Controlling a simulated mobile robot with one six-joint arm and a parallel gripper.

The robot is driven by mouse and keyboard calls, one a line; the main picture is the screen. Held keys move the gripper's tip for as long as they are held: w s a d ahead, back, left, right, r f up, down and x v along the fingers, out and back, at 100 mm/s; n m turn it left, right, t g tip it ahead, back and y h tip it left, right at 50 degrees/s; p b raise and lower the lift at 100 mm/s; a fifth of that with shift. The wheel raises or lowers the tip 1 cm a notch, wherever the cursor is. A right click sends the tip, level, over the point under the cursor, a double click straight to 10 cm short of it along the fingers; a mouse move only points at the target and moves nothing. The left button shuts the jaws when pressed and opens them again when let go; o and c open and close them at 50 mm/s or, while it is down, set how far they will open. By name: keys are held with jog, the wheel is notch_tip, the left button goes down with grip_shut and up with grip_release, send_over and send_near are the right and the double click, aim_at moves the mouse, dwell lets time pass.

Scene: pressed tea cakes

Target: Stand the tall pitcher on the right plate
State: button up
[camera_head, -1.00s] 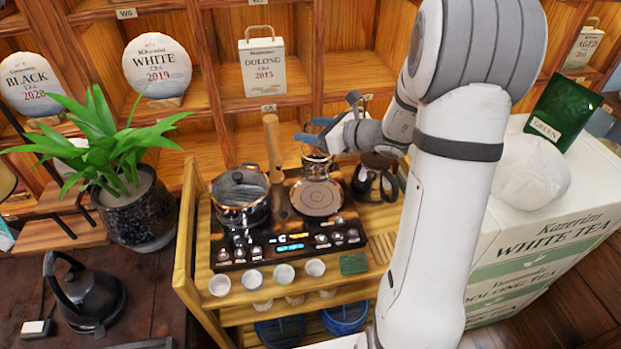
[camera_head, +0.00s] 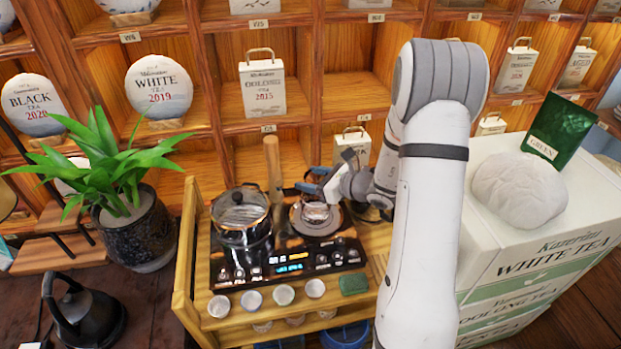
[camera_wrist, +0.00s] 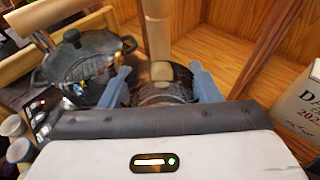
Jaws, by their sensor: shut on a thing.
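The tall pitcher (camera_head: 316,211) is clear glass and shows in the head view at the right plate (camera_head: 303,229), a dark round plate on the black cooker. My gripper (camera_head: 318,183) is shut on the pitcher's upper part. In the wrist view the pitcher (camera_wrist: 162,88) sits between the two blue fingers of my gripper (camera_wrist: 162,84). The pitcher appears upright over the plate. I cannot tell whether its base touches the plate, as the gripper hides part of it.
A lidded dark pot (camera_head: 241,216) stands on the left of the cooker, close to the pitcher. A wooden post-like thing (camera_head: 273,165) rises behind. Several small cups (camera_head: 284,294) and a green block (camera_head: 353,284) line the front. A dark vessel is mostly hidden behind my arm.

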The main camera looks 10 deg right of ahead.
jog(key=shift+f, duration=0.15)
jog(key=o, duration=1.6)
